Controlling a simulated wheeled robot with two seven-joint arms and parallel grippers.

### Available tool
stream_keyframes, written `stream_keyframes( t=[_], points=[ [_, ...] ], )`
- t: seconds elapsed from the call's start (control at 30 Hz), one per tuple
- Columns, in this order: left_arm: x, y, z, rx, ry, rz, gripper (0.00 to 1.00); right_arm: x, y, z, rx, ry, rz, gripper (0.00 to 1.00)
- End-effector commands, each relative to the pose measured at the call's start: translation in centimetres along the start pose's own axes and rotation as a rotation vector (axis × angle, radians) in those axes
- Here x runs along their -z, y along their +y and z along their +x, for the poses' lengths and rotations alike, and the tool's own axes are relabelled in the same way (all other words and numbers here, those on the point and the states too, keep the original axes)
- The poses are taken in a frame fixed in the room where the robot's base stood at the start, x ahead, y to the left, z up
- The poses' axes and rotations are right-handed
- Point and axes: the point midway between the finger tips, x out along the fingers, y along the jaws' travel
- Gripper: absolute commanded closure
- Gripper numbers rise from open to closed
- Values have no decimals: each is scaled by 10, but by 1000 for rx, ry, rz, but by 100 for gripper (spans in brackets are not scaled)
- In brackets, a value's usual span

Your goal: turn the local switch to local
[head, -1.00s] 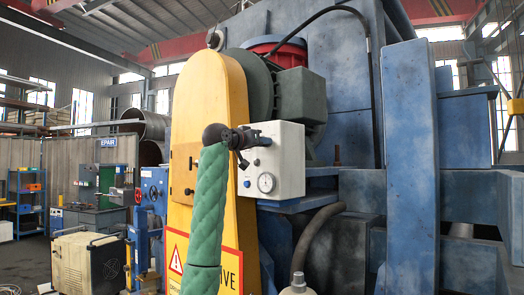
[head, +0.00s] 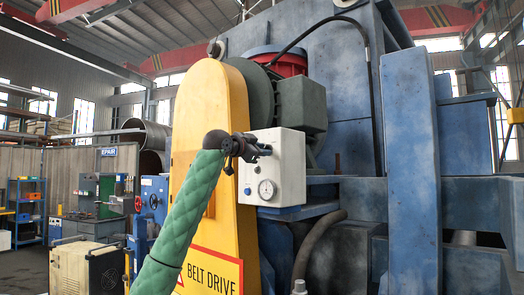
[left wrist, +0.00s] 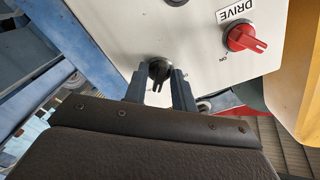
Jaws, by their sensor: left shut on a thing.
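A white control box (head: 288,160) is mounted beside the yellow belt guard. The switch's lever points down between the fingers. Any label for this switch is not visible. My right gripper is not in view.
A red knob (left wrist: 245,38) under a DRIVE label sits right of the black switch, and another black knob (left wrist: 176,2) is at the top edge. The yellow belt guard (head: 225,110) stands close to my left arm.

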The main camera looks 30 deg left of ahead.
Motion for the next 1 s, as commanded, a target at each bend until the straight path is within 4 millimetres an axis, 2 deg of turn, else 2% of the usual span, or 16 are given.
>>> stream_keyframes(
  t=[0.4, 0.8, 0.83, 1.0],
  points=[
    [0, 1, 0, -2, -1, 112, 97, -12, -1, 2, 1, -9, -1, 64],
    [0, 1, 0, -2, 0, 116, 97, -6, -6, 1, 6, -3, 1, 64],
    [0, 1, 0, -2, 0, 116, 68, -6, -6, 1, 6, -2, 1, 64],
    [0, 1, 0, -1, 0, 115, 68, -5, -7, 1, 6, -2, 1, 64]
  ],
)
